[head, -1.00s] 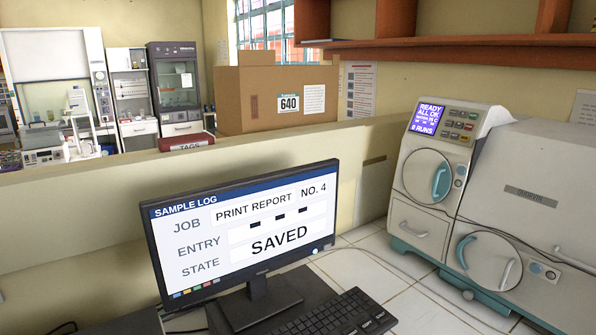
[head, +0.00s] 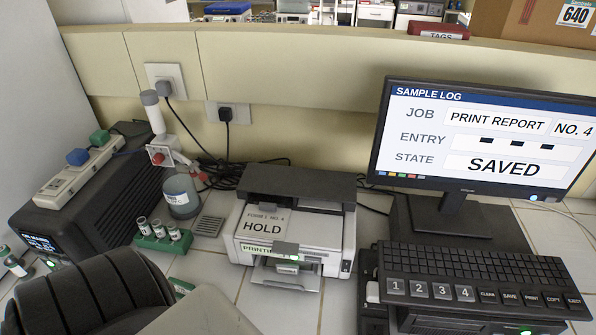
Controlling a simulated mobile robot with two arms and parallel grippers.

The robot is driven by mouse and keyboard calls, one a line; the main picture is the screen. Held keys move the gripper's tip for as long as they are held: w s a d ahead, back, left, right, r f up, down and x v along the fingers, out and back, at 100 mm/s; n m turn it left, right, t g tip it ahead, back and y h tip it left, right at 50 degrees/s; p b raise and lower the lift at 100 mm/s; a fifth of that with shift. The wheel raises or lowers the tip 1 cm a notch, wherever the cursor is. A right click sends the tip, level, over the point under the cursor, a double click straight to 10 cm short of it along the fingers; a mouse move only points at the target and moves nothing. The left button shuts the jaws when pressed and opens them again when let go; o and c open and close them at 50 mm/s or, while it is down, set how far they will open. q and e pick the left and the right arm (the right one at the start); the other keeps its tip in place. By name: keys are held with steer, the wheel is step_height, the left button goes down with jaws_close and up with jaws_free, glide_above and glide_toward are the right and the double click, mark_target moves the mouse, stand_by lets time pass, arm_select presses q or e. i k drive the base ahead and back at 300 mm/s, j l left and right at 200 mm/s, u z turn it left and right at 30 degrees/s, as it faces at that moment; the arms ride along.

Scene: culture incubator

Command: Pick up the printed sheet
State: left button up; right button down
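A white and dark grey printer (head: 290,228) stands on the tiled bench, left of the monitor. A grey panel on its top reads "HOLD" (head: 263,226), with smaller text above that seems to include "NO. 4". A green label on its front begins "PRINT" (head: 262,249). A pale output tray (head: 288,275) sticks out at the front below a small grey tab. I cannot tell whether a printed sheet lies in this tray. Neither of my grippers is in view.
The monitor (head: 478,140) reads "PRINT REPORT NO. 4" and "SAVED". A keyboard and a button panel (head: 470,290) stand right of the printer. Dark ribbed and beige shapes cover the bottom left.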

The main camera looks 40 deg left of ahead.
mark_target(266, 221)
steer(key=u, duration=1.55)
steer(key=j+u, duration=0.1)
steer(key=k+j, duration=0.05)
